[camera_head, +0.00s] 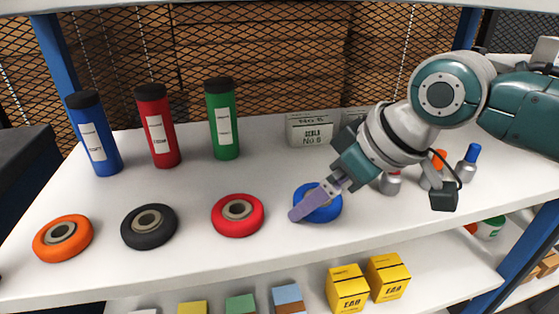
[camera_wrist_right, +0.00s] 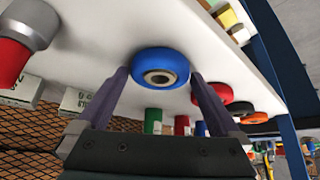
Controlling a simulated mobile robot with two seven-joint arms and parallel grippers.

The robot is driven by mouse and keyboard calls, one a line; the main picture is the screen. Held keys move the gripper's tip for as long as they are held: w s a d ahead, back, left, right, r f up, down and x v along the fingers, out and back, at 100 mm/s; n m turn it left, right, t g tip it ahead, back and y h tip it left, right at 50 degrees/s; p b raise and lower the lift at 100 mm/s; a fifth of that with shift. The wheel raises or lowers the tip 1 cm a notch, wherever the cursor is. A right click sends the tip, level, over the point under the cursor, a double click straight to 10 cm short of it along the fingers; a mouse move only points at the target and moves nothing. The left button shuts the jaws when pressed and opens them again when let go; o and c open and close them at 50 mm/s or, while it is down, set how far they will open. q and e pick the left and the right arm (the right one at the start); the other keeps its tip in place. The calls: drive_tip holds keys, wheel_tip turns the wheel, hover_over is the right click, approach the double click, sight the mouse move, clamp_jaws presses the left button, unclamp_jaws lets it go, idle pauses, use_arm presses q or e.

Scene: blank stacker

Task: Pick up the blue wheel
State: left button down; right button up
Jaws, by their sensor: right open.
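The blue wheel (camera_head: 325,212) lies flat on the white shelf, right of the red wheel, partly hidden by my right gripper (camera_head: 306,207) in the head view. In the right wrist view the blue wheel (camera_wrist_right: 160,68) sits between the tips of the two purple fingers of my right gripper (camera_wrist_right: 159,75). The fingers are open, one on each side of the wheel. I cannot tell whether they touch it. My left gripper is not in view.
A red wheel (camera_head: 238,214), a black wheel (camera_head: 149,226) and an orange wheel (camera_head: 62,238) lie in a row to the left. Blue (camera_head: 94,135), red (camera_head: 157,127) and green (camera_head: 222,120) cylinders stand behind. Boxes (camera_head: 310,128) and small bottles (camera_head: 468,166) are at the back right.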

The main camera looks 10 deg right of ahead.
drive_tip(key=c, duration=1.1)
drive_tip(key=shift+c, duration=0.2)
drive_tip(key=shift+r, duration=0.15)
